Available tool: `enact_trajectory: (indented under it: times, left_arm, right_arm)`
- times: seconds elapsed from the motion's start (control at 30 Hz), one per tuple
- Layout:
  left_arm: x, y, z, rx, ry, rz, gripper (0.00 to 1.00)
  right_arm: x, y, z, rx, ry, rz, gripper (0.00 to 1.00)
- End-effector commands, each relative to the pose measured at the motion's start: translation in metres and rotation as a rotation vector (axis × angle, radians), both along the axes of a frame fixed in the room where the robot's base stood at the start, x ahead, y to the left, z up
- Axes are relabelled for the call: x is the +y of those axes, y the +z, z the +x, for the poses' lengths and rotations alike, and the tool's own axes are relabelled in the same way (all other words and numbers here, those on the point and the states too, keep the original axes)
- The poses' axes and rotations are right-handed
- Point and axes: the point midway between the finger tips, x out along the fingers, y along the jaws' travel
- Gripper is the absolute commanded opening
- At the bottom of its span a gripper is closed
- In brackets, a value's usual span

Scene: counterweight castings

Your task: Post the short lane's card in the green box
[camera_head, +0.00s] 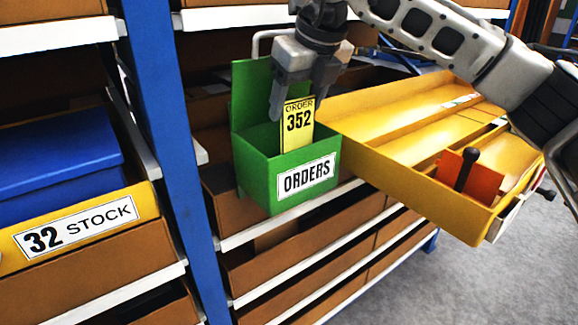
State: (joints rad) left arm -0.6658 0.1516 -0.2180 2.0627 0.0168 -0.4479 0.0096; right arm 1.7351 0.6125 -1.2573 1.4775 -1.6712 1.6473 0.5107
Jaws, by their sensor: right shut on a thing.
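A green box (262,178) labelled "ORDERS" is fixed at the front of the shelving, its top open and its back panel raised. A yellow card (298,123) printed "ORDER 352" stands upright at the box's opening, its lower edge hidden behind the front wall. My right gripper (297,103) comes down from above and is shut on the card. The fingers are over the opening of the box. Whether the card touches the box floor is hidden. My left gripper is not in view.
A yellow tray (420,189) with lanes juts out at the right, holding an orange block (478,182) with a dark peg. A blue shelf post (170,150) stands left of the box. A "32 STOCK" bin (20,262) with a blue box (55,155) sits further left. Grey floor is clear below right.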

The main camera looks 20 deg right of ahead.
Motion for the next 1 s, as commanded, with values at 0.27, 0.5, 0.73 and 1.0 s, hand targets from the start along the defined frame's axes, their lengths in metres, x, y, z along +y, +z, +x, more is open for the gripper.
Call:
enact_trajectory:
  times: [0.27,0.5,0.73,1.0]
  left_arm:
    - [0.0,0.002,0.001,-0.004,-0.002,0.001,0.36]
    - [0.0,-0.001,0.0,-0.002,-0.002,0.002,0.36]
    - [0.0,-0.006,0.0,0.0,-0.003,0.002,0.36]
    - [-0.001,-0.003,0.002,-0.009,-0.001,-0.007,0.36]
  right_arm:
    - [0.0,0.0,0.0,0.0,0.0,0.0,0.88]
    - [-0.001,0.003,-0.001,-0.001,0.0,0.0,0.88]
    - [-0.005,0.037,-0.013,-0.006,0.0,0.002,0.88]
    - [-0.013,0.098,-0.038,-0.005,0.001,0.001,0.88]
